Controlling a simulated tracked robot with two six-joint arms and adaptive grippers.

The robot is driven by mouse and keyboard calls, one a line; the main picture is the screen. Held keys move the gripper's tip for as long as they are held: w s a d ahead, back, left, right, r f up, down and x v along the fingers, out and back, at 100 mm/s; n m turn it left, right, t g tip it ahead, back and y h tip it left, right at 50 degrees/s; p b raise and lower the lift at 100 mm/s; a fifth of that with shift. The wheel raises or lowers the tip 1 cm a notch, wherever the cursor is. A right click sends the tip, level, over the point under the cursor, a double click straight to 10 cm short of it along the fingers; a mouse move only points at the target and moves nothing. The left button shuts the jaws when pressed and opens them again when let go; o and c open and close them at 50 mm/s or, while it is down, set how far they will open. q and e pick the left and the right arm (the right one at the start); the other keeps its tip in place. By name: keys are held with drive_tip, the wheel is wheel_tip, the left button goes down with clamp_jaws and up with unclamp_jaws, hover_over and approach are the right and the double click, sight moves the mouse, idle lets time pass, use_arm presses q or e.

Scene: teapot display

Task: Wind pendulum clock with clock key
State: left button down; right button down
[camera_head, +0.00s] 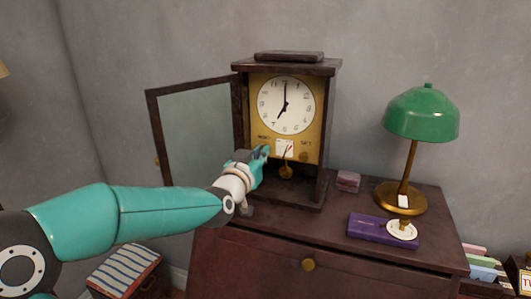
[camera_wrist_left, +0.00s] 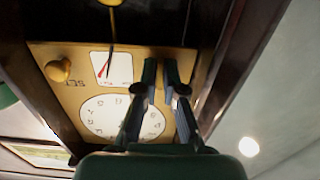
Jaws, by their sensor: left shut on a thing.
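The pendulum clock (camera_head: 285,125) stands upright on the cabinet, its glass door (camera_head: 200,130) swung open to the left. Its dial (camera_head: 286,104) reads about seven, and the pendulum (camera_head: 286,171) hangs below a small white panel. My left gripper (camera_head: 262,154) is at the lower left of the gold face, by the left-hand lettering. In the left wrist view, upside down, its fingers (camera_wrist_left: 161,72) are close together at the face. The clock key between them is mostly hidden. A gold knob (camera_wrist_left: 57,70) sits on the face's other side. My right gripper is not in view.
A green lamp (camera_head: 421,115) stands right of the clock. A purple case (camera_head: 382,231) with a round white item and a small pinkish box (camera_head: 347,181) lie on the cabinet (camera_head: 240,260). The clock's side walls flank my left gripper closely.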

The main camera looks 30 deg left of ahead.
use_arm(q)
drive_tip(key=shift+r+m+p, duration=0.15)
drive_tip(key=shift+r+m, duration=0.1)
drive_tip(key=shift+m, duration=0.9)
drive_tip(key=shift+r+m+p, duration=0.15)
drive_tip(key=shift+r+m, duration=0.1)
drive_tip(key=shift+m, duration=0.9)
drive_tip(key=c, duration=1.3)
unclamp_jaws()
drive_tip(key=shift+d+f, duration=0.1)
drive_tip(key=shift+d, duration=0.1)
drive_tip(key=v, duration=1.2)
drive_tip(key=shift+f, duration=0.1)
